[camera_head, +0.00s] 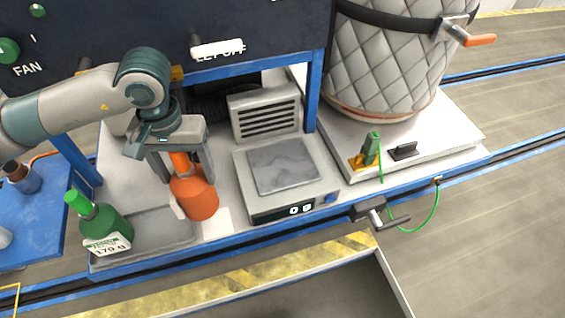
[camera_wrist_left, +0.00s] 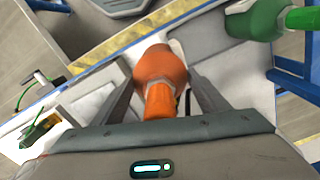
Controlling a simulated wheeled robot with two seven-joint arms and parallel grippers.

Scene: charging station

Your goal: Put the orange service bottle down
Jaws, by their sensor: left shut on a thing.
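The orange service bottle (camera_head: 196,196) is upright or nearly so, between the fingers of my left gripper (camera_head: 180,168), which is shut on its neck. It hangs over or stands on the pale bench top, between a grey tray and a scale; I cannot tell if its base touches. In the left wrist view the orange bottle (camera_wrist_left: 160,72) shows between the two fingers (camera_wrist_left: 160,100). My right gripper is not in view.
The grey tray (camera_head: 165,236) lies left of the orange bottle. The scale (camera_head: 283,168) with a lit display stands to its right. A white card (camera_head: 217,222) lies beside the bottle. A vented box (camera_head: 265,115) stands behind. A quilted vessel (camera_head: 385,62) is at the back right.

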